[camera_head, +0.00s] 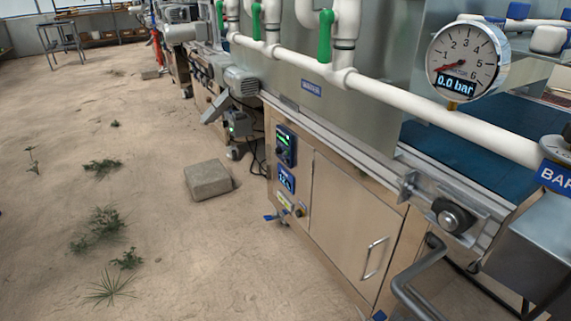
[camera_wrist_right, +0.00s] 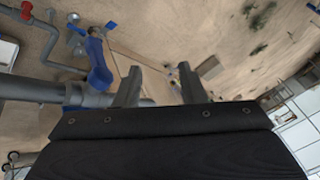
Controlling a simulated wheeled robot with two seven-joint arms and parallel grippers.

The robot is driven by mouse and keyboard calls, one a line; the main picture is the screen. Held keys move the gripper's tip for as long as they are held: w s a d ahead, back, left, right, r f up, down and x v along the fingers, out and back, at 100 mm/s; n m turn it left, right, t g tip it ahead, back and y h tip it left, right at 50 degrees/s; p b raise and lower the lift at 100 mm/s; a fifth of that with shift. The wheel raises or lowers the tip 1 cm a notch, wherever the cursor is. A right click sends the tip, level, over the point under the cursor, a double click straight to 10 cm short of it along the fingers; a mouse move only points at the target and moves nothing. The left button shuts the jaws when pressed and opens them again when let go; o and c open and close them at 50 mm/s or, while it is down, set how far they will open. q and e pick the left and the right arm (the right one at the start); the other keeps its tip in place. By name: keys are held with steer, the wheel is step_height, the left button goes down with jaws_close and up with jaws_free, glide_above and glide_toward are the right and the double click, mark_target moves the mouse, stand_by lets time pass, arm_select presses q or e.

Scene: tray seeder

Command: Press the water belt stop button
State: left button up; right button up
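The WATER label (camera_head: 312,89) is on the metal machine side, above the belt frame. Below it, a control panel (camera_head: 286,145) with a knob and a small green-lit display is on the cabinet's left end. A blue display (camera_head: 287,180) sits under it. Lower still are a yellowish label plate (camera_head: 284,201) and a small round button (camera_head: 299,211); its marking is too small to read. My right gripper (camera_wrist_right: 159,82) is open and empty in the right wrist view, with no panel visible between its fingers. My left gripper is in neither view.
A pressure gauge (camera_head: 467,61) reading 0.0 bar and a white pipe (camera_head: 440,120) run above the belt. A cabinet handle (camera_head: 375,258) sticks out. A concrete block (camera_head: 208,180) lies on the sandy floor, otherwise mostly clear. A blue lever (camera_wrist_right: 98,60) and grey pipes show beside my right gripper.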

jaws_close()
stand_by(1.8)
